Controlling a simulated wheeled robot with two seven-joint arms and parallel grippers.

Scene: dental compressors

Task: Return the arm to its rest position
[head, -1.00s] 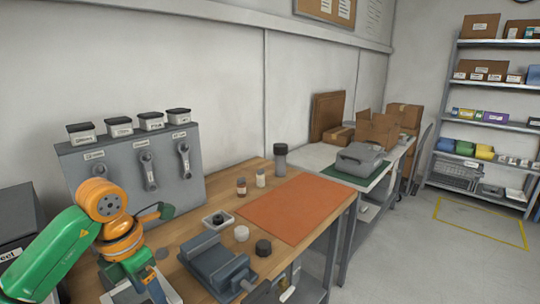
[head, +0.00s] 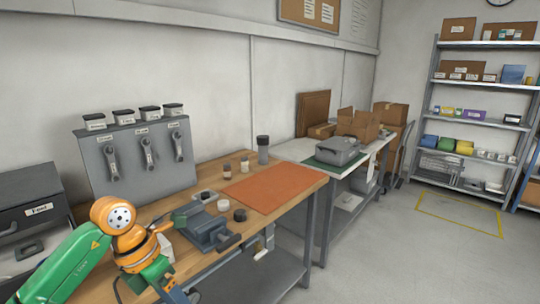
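My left arm, green and orange, comes in from the lower left and bends down in front of the wooden workbench (head: 215,253). Its wrist end, with the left gripper (head: 176,293), is at the bottom edge of the head view. The fingers are cut off or too unclear to read, and I see nothing held for certain. The arm covers part of the bench's near left side. My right arm and gripper are not in view.
A grey vise (head: 205,231) sits close right of my arm, near small round pucks (head: 239,215) and an orange mat (head: 275,184). A grey tool panel (head: 130,180) stands behind. A dark drawer cabinet (head: 32,215) is at left. Floor (head: 390,250) at right is clear.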

